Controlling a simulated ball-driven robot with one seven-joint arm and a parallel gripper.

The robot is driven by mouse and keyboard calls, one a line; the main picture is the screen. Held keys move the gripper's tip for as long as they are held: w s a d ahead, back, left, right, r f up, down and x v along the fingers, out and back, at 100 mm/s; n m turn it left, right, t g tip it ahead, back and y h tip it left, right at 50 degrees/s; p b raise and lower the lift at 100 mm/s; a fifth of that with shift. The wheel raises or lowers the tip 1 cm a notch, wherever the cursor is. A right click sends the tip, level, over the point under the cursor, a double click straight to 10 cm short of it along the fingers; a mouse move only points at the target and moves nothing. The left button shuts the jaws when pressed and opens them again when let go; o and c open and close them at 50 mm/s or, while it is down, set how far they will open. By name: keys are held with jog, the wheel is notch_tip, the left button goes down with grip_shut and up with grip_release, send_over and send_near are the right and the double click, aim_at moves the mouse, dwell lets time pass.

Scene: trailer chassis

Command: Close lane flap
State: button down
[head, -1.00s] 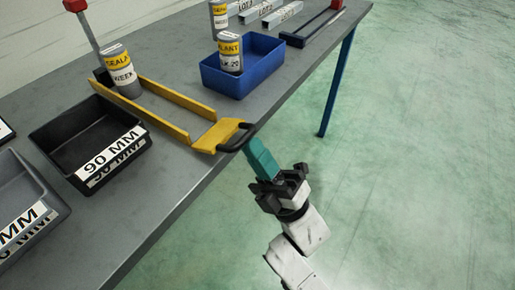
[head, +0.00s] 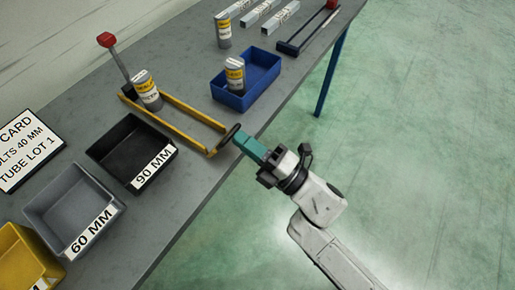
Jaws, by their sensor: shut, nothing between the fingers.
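The lane is a pair of yellow rails (head: 187,125) running across the grey table to its front edge. The flap (head: 213,152), at the front end of the lane, shows as a thin yellow edge and looks raised. Its black loop handle (head: 229,138) stands up there. My gripper (head: 240,141) is shut, with its teal fingers pointing at the handle from the table's edge. The fingertips are at or against the handle; I cannot tell if they touch. A grey can with a yellow label (head: 147,92) stands at the far end of the lane, beside a red-topped lever (head: 107,40).
A blue bin (head: 262,75) holding a can stands right of the lane. A black 90 MM bin (head: 126,146), a grey 60 MM bin (head: 66,200) and a yellow bin (head: 22,262) are left. A sign card (head: 28,150) lies behind.

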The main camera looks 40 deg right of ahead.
aim_at(232, 131)
jog(key=shift+w+a+r+g+h+p, duration=0.25)
jog(key=shift+w+r+g+p, duration=0.5)
jog(key=shift+p, duration=1.35)
jog(key=shift+w+a+r+g+h+p, duration=0.15)
jog(key=shift+w+a+r+g+p, duration=0.5)
jog(key=shift+p, duration=1.45)
jog(key=shift+w+d+p, duration=0.2)
jog(key=shift+w+p, duration=0.2)
jog(key=shift+w, duration=0.35)
jog(key=shift+w+r, duration=0.1)
